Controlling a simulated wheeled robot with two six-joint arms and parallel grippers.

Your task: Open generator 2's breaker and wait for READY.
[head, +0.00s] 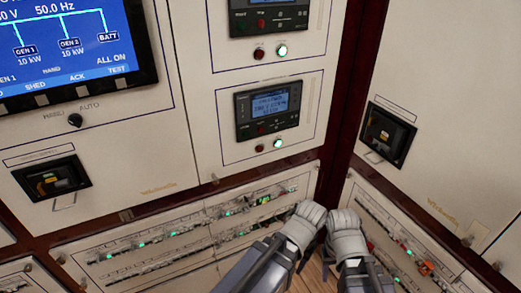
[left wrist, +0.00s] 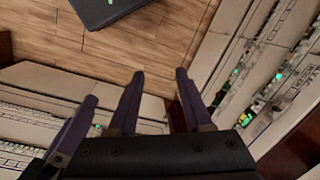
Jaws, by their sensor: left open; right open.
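Two black recessed breaker units show in the head view, one at the left (head: 52,180) and one on the right-hand cabinet (head: 388,133). Their labels are too small to read, so I cannot tell which is generator 2's. A screen (head: 70,45) reads 50.0 Hz, GEN 1 and GEN 2 at 10 kW, and ALL ON. A lower controller (head: 268,108) has a lit display, its text unreadable. My left gripper (head: 305,218) and right gripper (head: 346,222) are side by side at the lower middle, away from both units. In the left wrist view the left gripper's dark fingers (left wrist: 155,100) are apart and empty.
Rows of small breakers with green lights (head: 150,245) run along the lower left panel, and another row (head: 410,250) is at the lower right. Bare wooden floor (left wrist: 150,50) shows below.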

